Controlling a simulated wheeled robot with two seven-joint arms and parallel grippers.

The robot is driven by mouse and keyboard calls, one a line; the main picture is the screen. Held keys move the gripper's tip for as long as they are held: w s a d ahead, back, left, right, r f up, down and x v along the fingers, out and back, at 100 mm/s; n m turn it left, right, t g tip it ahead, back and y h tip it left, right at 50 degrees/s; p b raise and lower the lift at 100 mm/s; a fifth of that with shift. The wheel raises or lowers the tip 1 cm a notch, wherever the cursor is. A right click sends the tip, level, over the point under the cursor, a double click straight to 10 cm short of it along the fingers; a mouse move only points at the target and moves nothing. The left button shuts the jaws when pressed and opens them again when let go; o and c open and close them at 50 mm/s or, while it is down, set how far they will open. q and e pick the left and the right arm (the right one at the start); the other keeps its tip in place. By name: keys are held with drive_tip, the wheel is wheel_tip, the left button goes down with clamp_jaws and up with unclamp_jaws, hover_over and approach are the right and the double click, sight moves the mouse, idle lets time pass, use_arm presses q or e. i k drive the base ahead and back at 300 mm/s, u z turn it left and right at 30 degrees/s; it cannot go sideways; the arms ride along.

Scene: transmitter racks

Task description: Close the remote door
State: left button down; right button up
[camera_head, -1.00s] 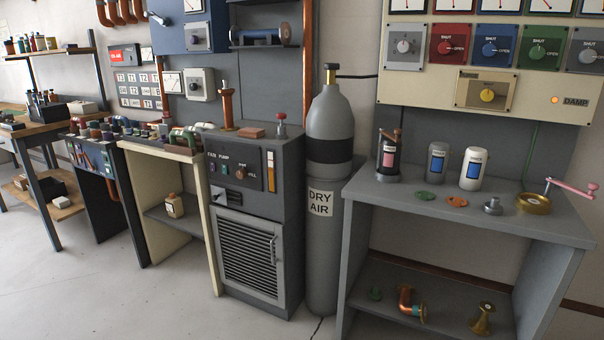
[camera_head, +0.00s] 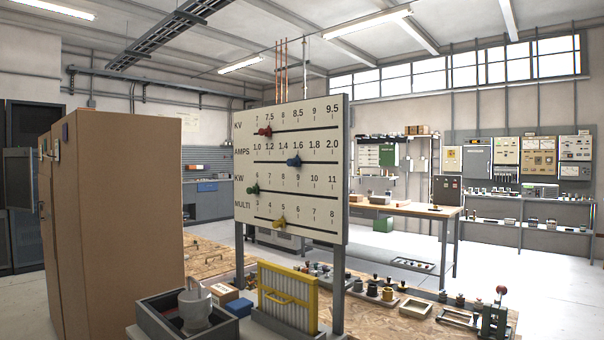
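No door is labelled as the remote door in this view, so I cannot tell which one it is. A tall brown cabinet (camera_head: 125,230) stands close by at the left, with small fittings near its top left edge. Behind it at the far left is a dark rack (camera_head: 22,120). A grey panel (camera_head: 18,180) that looks like a door stands out in front of this rack, partly cut off by the picture edge and partly hidden by the cabinet. Neither of my grippers is in view.
Another bench (camera_head: 405,208) and wall panels stand farther back. Pale floor shows at the right.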

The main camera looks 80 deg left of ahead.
sight(18, 170)
drive_tip(key=u, duration=0.7)
drive_tip(key=i, duration=4.35)
drive_tip(key=u, duration=1.3)
drive_tip(key=i, duration=2.35)
drive_tip(key=u, duration=2)
drive_tip(key=i, duration=5.05)
